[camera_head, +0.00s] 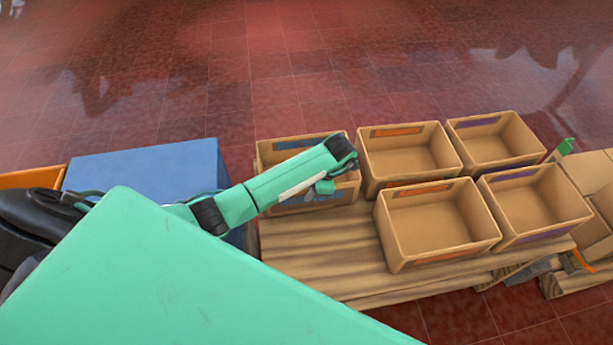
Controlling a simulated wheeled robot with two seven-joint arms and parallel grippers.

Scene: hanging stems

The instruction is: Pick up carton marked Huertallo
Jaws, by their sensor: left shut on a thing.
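Several tan open cartons stand on a wooden pallet, with label strips too small to read. The back-left carton (272,158) has blue labels and is partly covered by my left arm. My left gripper (325,187) reaches over this carton and is shut on its near wall, close to the front blue label. The other cartons look empty: one at the back middle (408,158) and one at the front middle (438,220) with orange labels, one at the back right (495,142) and one at the front right (535,205) with purple labels. I cannot tell which is marked Huertallo. My right gripper is not in view.
The wooden pallet (315,255) has bare planks at its front left. A blue box (145,165) and an orange-rimmed crate (30,178) stand to the left. More cardboard boxes (585,172) stand at the right edge. The red tiled floor behind is clear.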

